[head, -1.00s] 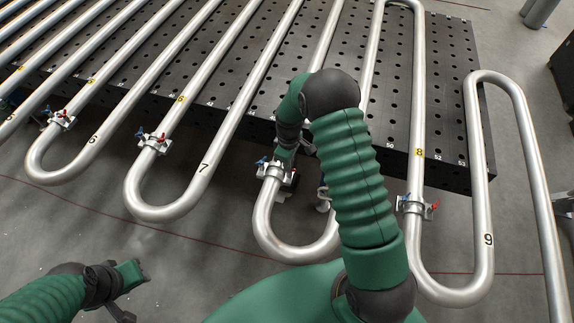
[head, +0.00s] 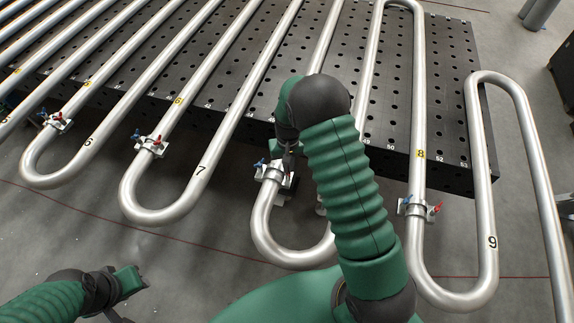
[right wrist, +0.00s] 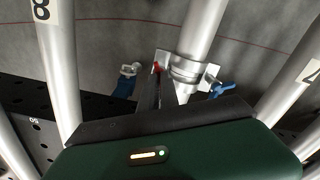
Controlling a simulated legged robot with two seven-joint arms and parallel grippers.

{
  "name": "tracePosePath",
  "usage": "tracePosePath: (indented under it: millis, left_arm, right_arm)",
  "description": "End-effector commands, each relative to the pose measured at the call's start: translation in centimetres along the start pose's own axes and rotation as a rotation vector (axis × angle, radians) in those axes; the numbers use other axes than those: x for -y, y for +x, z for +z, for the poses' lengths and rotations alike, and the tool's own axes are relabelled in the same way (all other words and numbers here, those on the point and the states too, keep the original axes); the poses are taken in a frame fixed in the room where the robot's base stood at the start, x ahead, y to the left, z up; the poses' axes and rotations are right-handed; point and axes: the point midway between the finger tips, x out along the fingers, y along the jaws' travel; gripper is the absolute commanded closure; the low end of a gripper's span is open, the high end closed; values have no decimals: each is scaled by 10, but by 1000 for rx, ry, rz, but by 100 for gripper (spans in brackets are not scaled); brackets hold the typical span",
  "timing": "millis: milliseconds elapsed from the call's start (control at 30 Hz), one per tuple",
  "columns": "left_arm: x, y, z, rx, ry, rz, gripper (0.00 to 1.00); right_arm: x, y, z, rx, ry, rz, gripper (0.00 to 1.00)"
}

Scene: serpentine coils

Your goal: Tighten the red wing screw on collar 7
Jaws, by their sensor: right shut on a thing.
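The collar (head: 272,174) sits on the pipe in front of my right arm; its number tag is hidden, but it stands between the pipes tagged 6 and 8. In the right wrist view the collar (right wrist: 187,70) shows its blue wing screw (right wrist: 222,90) on the right and the red wing screw (right wrist: 157,67) on the left. My right gripper (right wrist: 153,88) is shut on the red screw, whose tip just shows past the dark fingers. In the head view my right arm hides most of this gripper. My left gripper (head: 133,280) hangs at lower left, away from the pipes; its jaw opening is unclear.
Similar collars with red and blue screws sit on neighbouring pipes: one at left (head: 150,145), one at right (head: 417,208). A blue object with a pale end (right wrist: 124,85) is left of my fingers. The black perforated table (head: 390,110) lies behind the bends.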

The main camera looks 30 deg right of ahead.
Motion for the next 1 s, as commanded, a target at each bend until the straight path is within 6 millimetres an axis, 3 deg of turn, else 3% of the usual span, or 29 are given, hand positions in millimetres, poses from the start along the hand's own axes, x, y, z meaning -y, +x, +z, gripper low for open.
tracePosePath:
  millis: [433,1000]
  left_arm:
    - [0,1,0,0,0,0,64]
    - [0,1,0,0,0,0,64]
  right_arm:
    - [-1,-2,0,-1,284,1,100]
    - [0,-2,0,0,348,0,100]
